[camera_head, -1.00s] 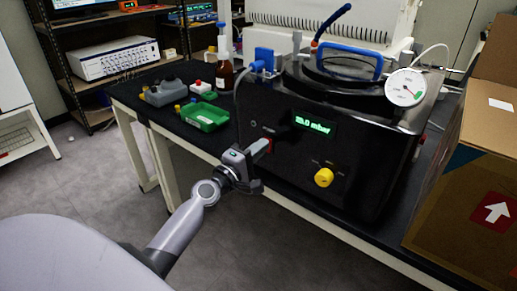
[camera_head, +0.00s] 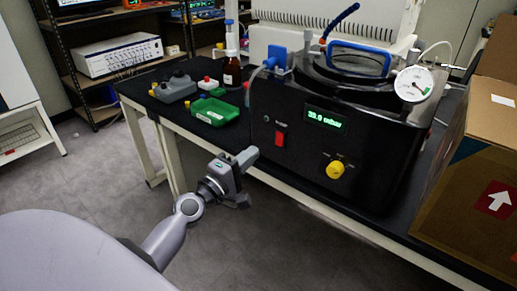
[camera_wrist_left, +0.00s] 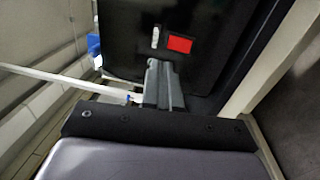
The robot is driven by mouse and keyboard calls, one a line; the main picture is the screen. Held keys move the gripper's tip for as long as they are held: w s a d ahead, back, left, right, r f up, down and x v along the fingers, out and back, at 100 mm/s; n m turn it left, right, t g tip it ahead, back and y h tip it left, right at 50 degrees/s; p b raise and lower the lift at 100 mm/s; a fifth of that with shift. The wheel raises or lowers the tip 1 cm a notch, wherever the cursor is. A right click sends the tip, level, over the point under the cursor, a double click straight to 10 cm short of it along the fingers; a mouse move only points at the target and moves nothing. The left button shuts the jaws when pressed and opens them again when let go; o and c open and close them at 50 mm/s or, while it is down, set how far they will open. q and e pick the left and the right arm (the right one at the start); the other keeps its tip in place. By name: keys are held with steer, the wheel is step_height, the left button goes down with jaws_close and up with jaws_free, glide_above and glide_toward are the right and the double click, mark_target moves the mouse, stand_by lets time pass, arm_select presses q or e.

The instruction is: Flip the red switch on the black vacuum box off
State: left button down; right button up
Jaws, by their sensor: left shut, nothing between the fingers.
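The black vacuum box (camera_head: 375,150) stands on the bench with a lit green display (camera_head: 323,118) and a yellow knob (camera_head: 335,170) on its front. The red switch (camera_head: 280,138) is on the left part of that front; I cannot tell its position. In the left wrist view the red switch (camera_wrist_left: 180,44) shows beyond the fingertips, slightly right of them. My left gripper (camera_head: 250,155) is shut and empty, apart from the box, to the lower left of the switch. It also shows in the left wrist view (camera_wrist_left: 159,68). My right gripper is out of view.
A cardboard box (camera_head: 470,195) stands right of the vacuum box. A green tray (camera_head: 213,111), a brown bottle (camera_head: 232,72) and a grey device (camera_head: 175,89) are on the bench (camera_head: 185,116) to the left. The floor before the bench is clear.

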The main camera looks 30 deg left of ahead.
arm_select(q)
steer(key=s, duration=0.4)
steer(key=shift+a+r, duration=0.15)
steer(key=shift+r, duration=0.1)
stand_by(0.3)
steer(key=s+d+f+m+g, duration=0.3)
steer(key=s+d+f+m, duration=0.1)
steer(key=s+f+m, duration=0.1)
steer(key=s+d+f+m+g, duration=0.3)
steer(key=s+d+f+m, duration=0.2)
steer(key=f+m, duration=0.3)
steer(key=s+d+f+m+g+p, duration=0.1)
steer(key=s+d+f+m+g, duration=0.2)
steer(key=s+f+m, duration=0.3)
step_height(320, 180, down, 4)
steer(key=shift+s+d+r+h, duration=0.1)
steer(key=shift+s+d+h, duration=0.2)
steer(key=shift+s+d, duration=0.4)
steer(key=shift+w, duration=0.15)
